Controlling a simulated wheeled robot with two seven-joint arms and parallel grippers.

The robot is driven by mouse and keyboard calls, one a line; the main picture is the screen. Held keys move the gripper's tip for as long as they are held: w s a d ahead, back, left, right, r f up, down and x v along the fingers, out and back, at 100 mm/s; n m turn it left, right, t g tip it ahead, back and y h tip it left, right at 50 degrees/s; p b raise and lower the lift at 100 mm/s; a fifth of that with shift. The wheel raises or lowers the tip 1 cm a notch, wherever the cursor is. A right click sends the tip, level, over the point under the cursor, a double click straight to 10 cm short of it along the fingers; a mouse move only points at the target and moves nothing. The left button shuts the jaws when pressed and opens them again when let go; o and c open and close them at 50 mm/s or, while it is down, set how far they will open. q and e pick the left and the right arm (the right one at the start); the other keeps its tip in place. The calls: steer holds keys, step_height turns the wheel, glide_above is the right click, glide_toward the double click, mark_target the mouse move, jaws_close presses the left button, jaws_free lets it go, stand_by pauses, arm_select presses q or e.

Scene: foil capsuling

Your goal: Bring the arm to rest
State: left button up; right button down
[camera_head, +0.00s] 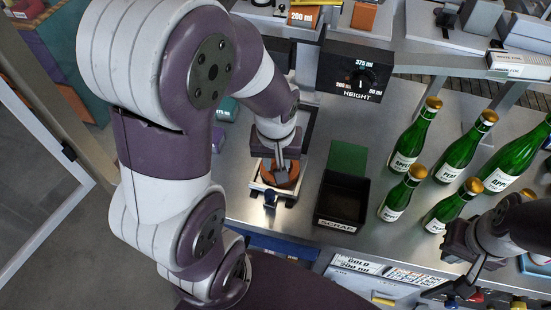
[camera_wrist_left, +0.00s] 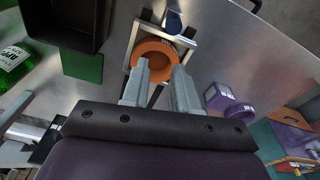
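My left arm reaches in from the left in the camera_head view. Its gripper (camera_head: 281,172) is above a round orange part (camera_head: 268,171) on a small metal-framed fixture (camera_head: 286,200). In the left wrist view the two fingers of the left gripper (camera_wrist_left: 160,72) are apart, with nothing seen between them but the orange part (camera_wrist_left: 155,47) beyond; I cannot tell whether they touch it. My right gripper (camera_head: 476,270) is at the lower right, below the green bottles; its fingers are small and dark, so their opening is unclear.
Several green bottles (camera_head: 461,153) stand right of the black SCRAP bin (camera_head: 342,203). A black HEIGHT dial box (camera_head: 354,70) stands behind. A blue knob (camera_head: 270,199) is at the fixture's front. Purple items (camera_wrist_left: 219,97) lie beside the fixture in the left wrist view.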

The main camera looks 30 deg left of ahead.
arm_select(q)
steer(key=s+d+m, duration=0.1)
steer(key=m, duration=0.1)
steer(key=s+d+m, duration=0.1)
steer(key=m, duration=0.2)
steer(key=shift+s+d+f, duration=0.15)
steer(key=shift+d, duration=0.05)
step_height(320, 180, down, 3)
steer(key=b, duration=0.2)
steer(key=shift+r+b, duration=0.2)
steer(key=shift+b, duration=0.1)
